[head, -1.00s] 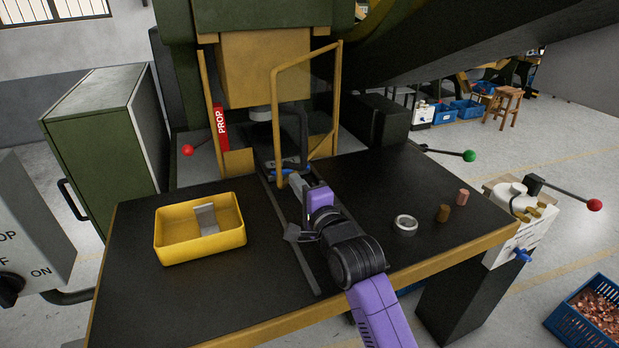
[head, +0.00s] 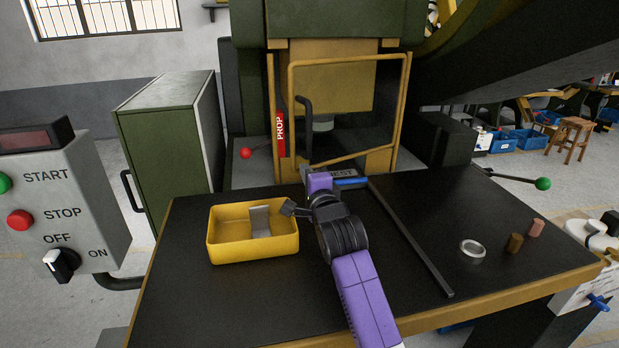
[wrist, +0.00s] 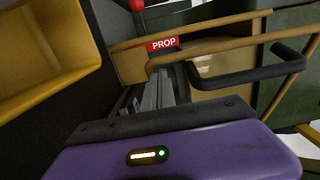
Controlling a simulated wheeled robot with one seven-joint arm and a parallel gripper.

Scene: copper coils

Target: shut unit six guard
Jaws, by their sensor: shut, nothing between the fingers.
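The guard (head: 345,62) is a yellow frame on the front of the press, hinged at its right. Its left side stands a little out from the left post (head: 271,100), so it looks slightly ajar. Its black bar handle (head: 306,130) is near its left edge. The handle also shows at right in the wrist view (wrist: 245,72). My gripper (wrist: 152,92) is shut and empty, left of the handle in the wrist view. In the head view it is below the handle, with its fingers mostly hidden by my wrist. Contact with the guard cannot be told.
A red PROP bar (head: 281,133) stands by the left post. A yellow tray (head: 253,252) holding a grey piece sits left of my arm. A ring (head: 472,249) and two small cylinders lie at the table's right. A control box (head: 62,205) stands far left.

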